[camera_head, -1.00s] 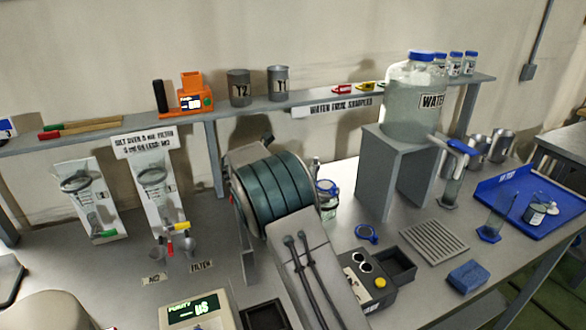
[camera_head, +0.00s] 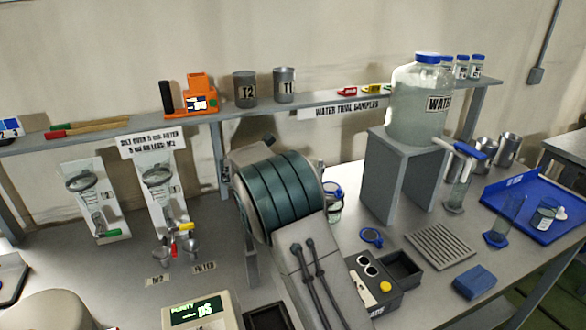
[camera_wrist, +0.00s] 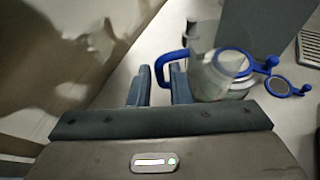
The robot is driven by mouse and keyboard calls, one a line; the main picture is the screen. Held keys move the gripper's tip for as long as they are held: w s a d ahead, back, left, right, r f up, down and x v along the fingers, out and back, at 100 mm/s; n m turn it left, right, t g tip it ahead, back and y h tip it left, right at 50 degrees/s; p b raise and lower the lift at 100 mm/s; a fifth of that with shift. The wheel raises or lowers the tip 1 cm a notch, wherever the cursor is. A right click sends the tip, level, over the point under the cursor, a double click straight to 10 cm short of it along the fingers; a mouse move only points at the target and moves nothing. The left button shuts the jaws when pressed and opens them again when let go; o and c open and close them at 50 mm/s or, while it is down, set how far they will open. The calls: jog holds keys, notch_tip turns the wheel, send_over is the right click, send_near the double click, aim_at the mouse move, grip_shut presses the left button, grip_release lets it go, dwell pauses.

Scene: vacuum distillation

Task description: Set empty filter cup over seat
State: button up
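A clear cup with a blue rim and blue handle (camera_wrist: 212,78) stands at the right of the wrist view. In the head view the clear cup (camera_head: 334,208) is partly hidden behind my arm. My gripper (camera_wrist: 160,72) has its fingers apart, with the upright of the blue handle showing between them; I see no clear contact. The fingers are hidden in the head view. I cannot be sure this is the filter cup. Two clear filter housings, the left (camera_head: 83,181) and the right (camera_head: 157,177), are on white panels at the left. I cannot tell which part is the seat.
A water jug (camera_head: 416,110) stands on a grey stand (camera_head: 392,185) behind the cup. A loose blue ring (camera_head: 371,237) lies right of it. A grey drain grate (camera_head: 440,245), a blue sponge (camera_head: 474,282) and a blue tray (camera_head: 535,217) are farther right. A shelf runs behind.

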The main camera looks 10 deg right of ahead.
jog(key=b+v, duration=0.1)
jog(key=v, duration=1)
jog(key=shift+a+r, duration=0.2)
jog(key=shift+s, duration=0.1)
